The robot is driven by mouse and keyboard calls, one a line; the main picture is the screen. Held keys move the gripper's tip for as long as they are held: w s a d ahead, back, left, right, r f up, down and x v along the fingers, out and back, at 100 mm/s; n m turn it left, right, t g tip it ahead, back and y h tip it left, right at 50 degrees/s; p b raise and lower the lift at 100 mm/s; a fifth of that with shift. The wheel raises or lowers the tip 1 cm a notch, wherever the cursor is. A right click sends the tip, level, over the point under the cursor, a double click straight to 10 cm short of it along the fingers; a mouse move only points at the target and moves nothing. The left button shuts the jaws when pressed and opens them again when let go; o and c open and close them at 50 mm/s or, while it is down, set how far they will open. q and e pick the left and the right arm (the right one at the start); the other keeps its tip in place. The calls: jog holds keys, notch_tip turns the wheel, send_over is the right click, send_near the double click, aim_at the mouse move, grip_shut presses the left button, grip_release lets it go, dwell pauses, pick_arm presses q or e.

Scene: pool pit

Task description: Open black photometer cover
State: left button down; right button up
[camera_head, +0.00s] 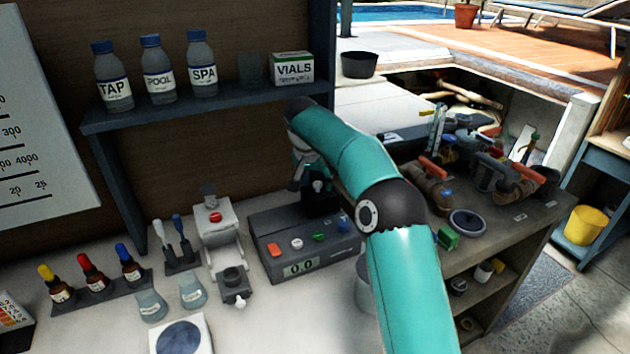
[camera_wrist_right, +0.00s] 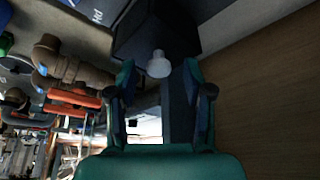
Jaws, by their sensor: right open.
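The photometer (camera_head: 285,262) is a dark grey box with coloured buttons and a small display, standing on the counter. Its black cover (camera_head: 320,204) sits upright at the back of its top, with a pale knob (camera_head: 318,186) on it, and looks shut. My right gripper (camera_head: 302,172) is at the cover, partly hidden behind my teal arm. In the right wrist view the cover (camera_wrist_right: 150,30) is straight ahead. The knob (camera_wrist_right: 158,65) shows between the open fingertips (camera_wrist_right: 159,70); I cannot tell whether they touch it. My left gripper is not in view.
A shelf (camera_head: 215,106) with bottles and a vials box (camera_head: 292,68) is behind. Left of the photometer stand a small grey device (camera_head: 222,235), beakers (camera_head: 193,291) and dropper bottles (camera_head: 93,276). Pipes and valves (camera_head: 432,180) lie on the right bench.

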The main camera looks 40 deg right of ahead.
jog(key=shift+c, duration=0.2)
grip_shut()
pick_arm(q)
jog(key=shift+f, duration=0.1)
pick_arm(e)
jog(key=shift+f, duration=0.1)
